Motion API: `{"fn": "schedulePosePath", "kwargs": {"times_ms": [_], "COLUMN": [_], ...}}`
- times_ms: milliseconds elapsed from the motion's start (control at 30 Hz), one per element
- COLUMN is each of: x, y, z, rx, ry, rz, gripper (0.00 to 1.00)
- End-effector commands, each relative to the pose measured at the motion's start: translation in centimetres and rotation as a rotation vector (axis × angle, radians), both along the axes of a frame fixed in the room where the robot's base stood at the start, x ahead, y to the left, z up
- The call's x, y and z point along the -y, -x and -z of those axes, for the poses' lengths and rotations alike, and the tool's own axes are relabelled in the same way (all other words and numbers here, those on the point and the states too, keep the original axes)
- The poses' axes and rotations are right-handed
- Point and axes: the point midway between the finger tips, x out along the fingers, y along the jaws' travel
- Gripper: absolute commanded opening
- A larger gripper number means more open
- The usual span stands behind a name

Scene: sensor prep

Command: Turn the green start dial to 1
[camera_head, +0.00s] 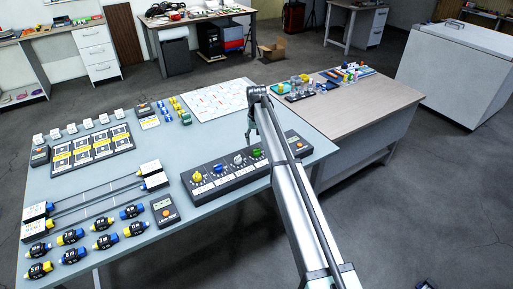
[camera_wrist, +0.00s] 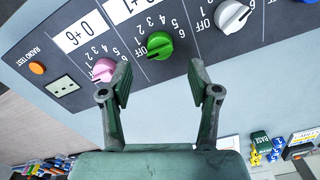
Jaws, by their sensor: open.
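The green start dial (camera_wrist: 160,44) sits on the dark control panel (camera_wrist: 185,58) in the wrist view, with OFF and numbers printed around it. A dark mark shows at its lower left edge, near OFF; I cannot tell its exact setting. My gripper (camera_wrist: 160,82) is open and empty, its two fingers on either side below the dial, apart from it in the picture. In the head view the green dial (camera_head: 257,153) is small on the panel (camera_head: 225,187), and my gripper (camera_head: 250,127) hangs just behind it.
A pink dial (camera_wrist: 103,70) and a white dial (camera_wrist: 232,17) flank the green one. An orange button (camera_wrist: 37,68) is at the panel's left end. Yellow (camera_head: 197,177) and blue (camera_head: 218,167) dials are farther along.

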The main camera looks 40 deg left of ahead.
Motion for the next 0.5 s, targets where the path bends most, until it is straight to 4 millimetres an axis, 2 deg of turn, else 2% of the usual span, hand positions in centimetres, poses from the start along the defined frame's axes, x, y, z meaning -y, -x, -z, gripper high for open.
{"fn": "schedulePosePath", "kwargs": {"times_ms": [100,300,500], "x": [0.0,0.0,0.0], "y": [0.0,0.0,0.0], "z": [2.0,4.6,5.7], "rx": [-0.001,-0.001,0.001], "ry": [0.002,0.001,-0.001], "rz": [0.000,0.000,0.000], "gripper": [0.61,0.61,0.61]}}
